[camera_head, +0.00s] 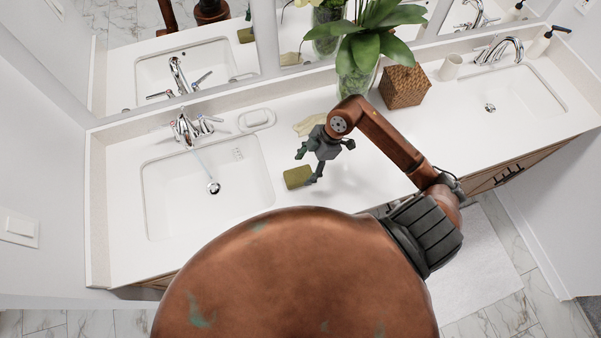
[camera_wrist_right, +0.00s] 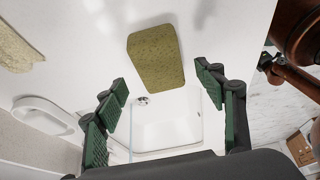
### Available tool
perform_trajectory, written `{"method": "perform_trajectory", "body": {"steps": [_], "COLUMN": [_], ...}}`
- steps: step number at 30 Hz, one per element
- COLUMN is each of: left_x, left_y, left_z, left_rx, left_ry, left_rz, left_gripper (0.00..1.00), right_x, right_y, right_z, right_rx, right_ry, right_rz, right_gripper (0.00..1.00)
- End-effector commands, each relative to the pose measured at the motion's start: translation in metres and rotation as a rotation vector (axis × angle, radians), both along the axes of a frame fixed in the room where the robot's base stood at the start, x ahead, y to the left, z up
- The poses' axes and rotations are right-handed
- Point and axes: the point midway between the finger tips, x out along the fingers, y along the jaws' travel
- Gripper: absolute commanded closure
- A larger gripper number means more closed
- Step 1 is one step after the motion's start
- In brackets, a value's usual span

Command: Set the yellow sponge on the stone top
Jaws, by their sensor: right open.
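The olive-yellow sponge (camera_head: 298,177) lies on the white stone top (camera_head: 240,222), just right of the left sink. In the right wrist view the sponge (camera_wrist_right: 157,58) shows whole, ahead of and between the fingertips. My right gripper (camera_head: 306,167) is open and empty, close above and beside the sponge, with one finger near its right end. Its spread green-padded fingers also show in the right wrist view (camera_wrist_right: 165,88); I see no contact with the sponge. My left gripper is not in view.
The left sink (camera_head: 205,190) with its tap (camera_head: 190,128) is left of the sponge. A soap dish (camera_head: 256,119) and pale cloth (camera_head: 309,125) lie behind. A plant vase (camera_head: 355,80) and woven box (camera_head: 404,86) stand at the back. Bare top lies right of the gripper.

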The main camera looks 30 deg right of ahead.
Motion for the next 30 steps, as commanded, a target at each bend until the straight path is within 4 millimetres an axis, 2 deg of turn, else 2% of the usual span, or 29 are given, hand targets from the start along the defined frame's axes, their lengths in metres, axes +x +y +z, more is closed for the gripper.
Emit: {"method": "perform_trajectory", "body": {"steps": [1, 6, 12, 30], "left_x": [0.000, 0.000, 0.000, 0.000], "left_y": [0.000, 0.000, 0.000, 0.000], "left_z": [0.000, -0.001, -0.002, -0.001], "left_rx": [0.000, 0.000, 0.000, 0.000], "left_ry": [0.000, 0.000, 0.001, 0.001], "left_rz": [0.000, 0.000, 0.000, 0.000], "left_gripper": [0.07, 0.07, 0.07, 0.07], "right_x": [0.000, -0.004, -0.006, -0.007], "right_y": [-0.005, -0.018, -0.025, -0.027], "right_z": [0.011, 0.040, 0.059, 0.063], "right_rx": [-0.004, -0.003, 0.000, 0.001], "right_ry": [-0.004, -0.002, 0.000, 0.000], "right_rz": [0.001, 0.001, 0.001, 0.000], "right_gripper": [0.36, 0.36, 0.36, 0.36]}}
